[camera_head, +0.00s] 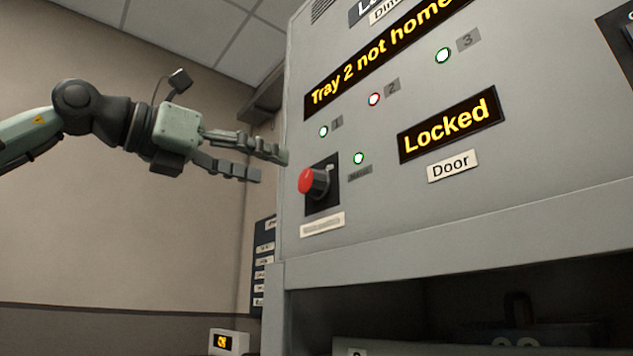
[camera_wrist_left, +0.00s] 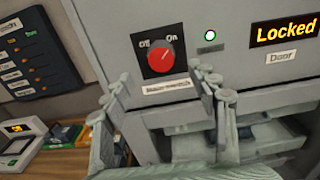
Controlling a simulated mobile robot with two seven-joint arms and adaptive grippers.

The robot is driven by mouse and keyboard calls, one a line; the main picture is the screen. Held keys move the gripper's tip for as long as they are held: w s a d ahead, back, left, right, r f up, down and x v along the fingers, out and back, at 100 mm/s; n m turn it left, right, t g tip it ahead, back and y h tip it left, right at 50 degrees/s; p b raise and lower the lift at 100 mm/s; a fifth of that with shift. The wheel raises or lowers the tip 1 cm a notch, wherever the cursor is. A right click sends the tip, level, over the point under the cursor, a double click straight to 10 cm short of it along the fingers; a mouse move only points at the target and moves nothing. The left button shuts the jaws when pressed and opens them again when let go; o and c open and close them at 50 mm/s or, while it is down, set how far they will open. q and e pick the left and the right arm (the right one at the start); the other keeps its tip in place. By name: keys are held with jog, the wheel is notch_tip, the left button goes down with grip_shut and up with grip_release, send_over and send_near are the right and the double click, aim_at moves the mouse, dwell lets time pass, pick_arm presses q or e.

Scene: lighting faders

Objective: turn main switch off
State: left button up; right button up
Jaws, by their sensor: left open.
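The main switch is a red rotary knob (camera_head: 311,182) on a black plate on the front of the grey cabinet (camera_head: 420,225). In the left wrist view the knob (camera_wrist_left: 160,57) sits below the printed words "Off" at left and "On" at right, and its pale mark leans toward "On". A green lamp (camera_head: 358,158) is lit beside it. My left gripper (camera_head: 272,166) is open and empty, left of the knob and apart from it. In the left wrist view its fingers (camera_wrist_left: 172,98) stand apart below the knob. My right gripper is in neither view.
Displays read "Tray 2 not home" (camera_head: 385,55) and "Locked" (camera_head: 450,124). Lamp 2 (camera_head: 374,99) is red; lamps 1 and 3 are green. A fader panel (camera_wrist_left: 38,57) and a small display box (camera_wrist_left: 20,140) lie at left. An open bay lies below the cabinet front.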

aim_at(304, 178)
pick_arm(q)
jog(key=x, duration=0.7)
jog(key=shift+w+d, duration=0.15)
jog(key=shift+d, duration=0.05)
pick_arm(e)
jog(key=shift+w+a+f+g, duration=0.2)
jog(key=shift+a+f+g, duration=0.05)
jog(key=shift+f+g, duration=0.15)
pick_arm(q)
jog(key=shift+c, duration=0.4)
jog(key=c, duration=1.1)
